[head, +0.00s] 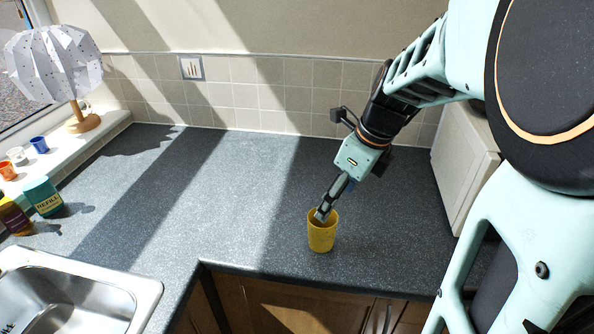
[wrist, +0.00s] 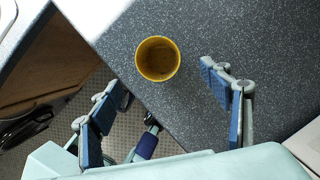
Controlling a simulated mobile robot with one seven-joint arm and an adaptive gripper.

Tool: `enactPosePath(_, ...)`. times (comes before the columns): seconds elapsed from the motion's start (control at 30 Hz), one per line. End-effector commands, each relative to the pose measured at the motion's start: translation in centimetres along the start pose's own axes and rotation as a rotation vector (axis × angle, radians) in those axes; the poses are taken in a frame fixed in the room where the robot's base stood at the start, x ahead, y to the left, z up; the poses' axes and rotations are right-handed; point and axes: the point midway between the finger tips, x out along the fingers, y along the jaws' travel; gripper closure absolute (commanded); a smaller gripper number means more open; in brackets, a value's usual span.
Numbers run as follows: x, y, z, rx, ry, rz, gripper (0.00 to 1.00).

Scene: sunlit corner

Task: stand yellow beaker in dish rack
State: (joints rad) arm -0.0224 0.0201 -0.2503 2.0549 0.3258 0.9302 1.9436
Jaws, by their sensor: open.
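The yellow beaker (head: 322,238) stands upright on the dark speckled counter, close to its front edge. In the wrist view I look down into the beaker (wrist: 158,59), which is open at the top and looks empty. My gripper (head: 322,212) reaches down to the beaker's rim in the head view, hiding part of its mouth. In the wrist view my gripper (wrist: 165,80) is open, its blue-padded fingers wide apart, with the beaker lying just past the tips and closer to the left one. No contact shows. No dish rack shows in either view.
A steel sink (head: 75,295) is at the lower left. A teal refill bottle (head: 43,196), small cups (head: 39,145) and a lamp (head: 55,65) stand at the left. A pale box-like unit (head: 462,160) stands at the right. The middle counter (head: 220,185) is clear.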

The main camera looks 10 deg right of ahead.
Motion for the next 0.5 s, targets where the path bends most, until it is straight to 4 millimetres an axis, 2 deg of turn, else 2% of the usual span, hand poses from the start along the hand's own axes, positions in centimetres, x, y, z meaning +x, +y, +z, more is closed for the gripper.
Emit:
enactPosePath(0.2,3.7,0.2,-0.1,0.005,0.004,0.007,0.29)
enactPosePath(0.5,6.4,0.2,-0.1,0.002,0.003,0.005,0.29)
